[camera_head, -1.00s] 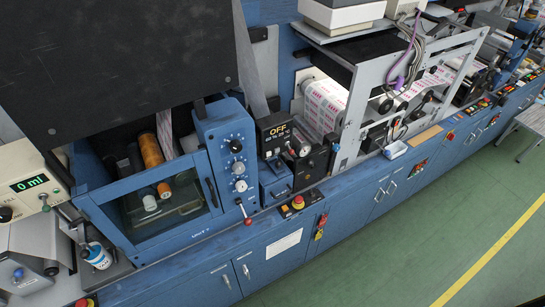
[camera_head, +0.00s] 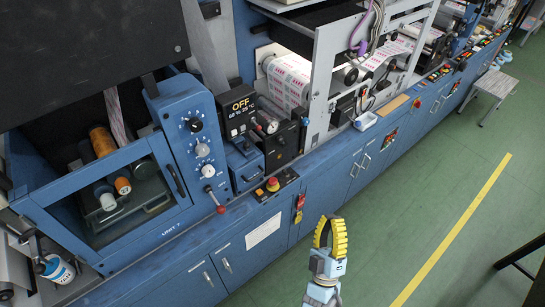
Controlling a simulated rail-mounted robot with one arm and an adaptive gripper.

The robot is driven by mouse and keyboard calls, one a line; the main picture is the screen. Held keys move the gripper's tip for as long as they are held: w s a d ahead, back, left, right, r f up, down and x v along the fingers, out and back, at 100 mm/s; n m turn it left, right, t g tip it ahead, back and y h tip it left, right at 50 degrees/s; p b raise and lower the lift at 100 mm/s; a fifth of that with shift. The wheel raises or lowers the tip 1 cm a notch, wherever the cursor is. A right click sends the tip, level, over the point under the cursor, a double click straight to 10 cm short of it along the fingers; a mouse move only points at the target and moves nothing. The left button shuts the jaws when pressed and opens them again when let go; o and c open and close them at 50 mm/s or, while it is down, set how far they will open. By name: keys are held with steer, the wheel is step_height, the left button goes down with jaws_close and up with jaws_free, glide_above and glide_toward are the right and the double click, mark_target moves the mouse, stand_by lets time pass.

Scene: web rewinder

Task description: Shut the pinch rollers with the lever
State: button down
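A short lever (camera_head: 215,200) with a red ball knob hangs from the lower end of a blue control panel (camera_head: 200,150). It points down and slightly right. Several rollers, orange and pale, show behind the clear window (camera_head: 120,205) left of it. I cannot tell which rollers are the pinch rollers, or whether they touch. My gripper (camera_head: 329,219), with yellow ribbed fingers, is over the green floor in front of the cabinets, right of and apart from the lever. Nothing shows held in it. The gap between its fingertips is unclear from this angle.
Printed web (camera_head: 290,80) runs over a roller behind. Blue cabinets (camera_head: 270,240) line the front. Green floor (camera_head: 440,170) is open, with a grey stool (camera_head: 493,90) far right.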

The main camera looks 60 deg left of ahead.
mark_target(282, 141)
steer(key=s+a+f+n+g+h+b, duration=0.1)
steer(key=a+f+n+b, duration=0.3)
steer(key=a, duration=0.6)
steer(key=s+a+f+n+g+h+b, duration=0.1)
steer(key=a+f+n+g+b, duration=0.2)
steer(key=a+f, duration=0.4)
steer(key=s+a+f+n+g+h+b, duration=0.1)
steer(key=a+f+n+b, duration=0.4)
steer(key=a, duration=0.7)
steer(key=shift+s+a+f+n+g+h, duration=0.15)
steer(key=shift+a+f+n+g+h, duration=0.2)
steer(key=shift+g, duration=0.35)
steer(key=shift+a, duration=0.15)
steer(key=shift+b+x, duration=0.95)
steer(key=shift+x, duration=3.9)
steer(key=shift+w+a+r, duration=0.2)
steer(key=shift+w+r, duration=0.05)
steer(key=shift+w, duration=0.35)
steer(key=shift+w+a+r, duration=0.2)
steer(key=shift+w, duration=0.45)
steer(key=shift+w+a+r, duration=0.2)
steer(key=shift+w+r, duration=0.05)
steer(key=shift+w, duration=0.35)
steer(key=shift+r, duration=0.15)
steer(key=shift+r+p, duration=0.2)
steer(key=shift+p, duration=0.6)
steer(key=shift+w, duration=0.1)
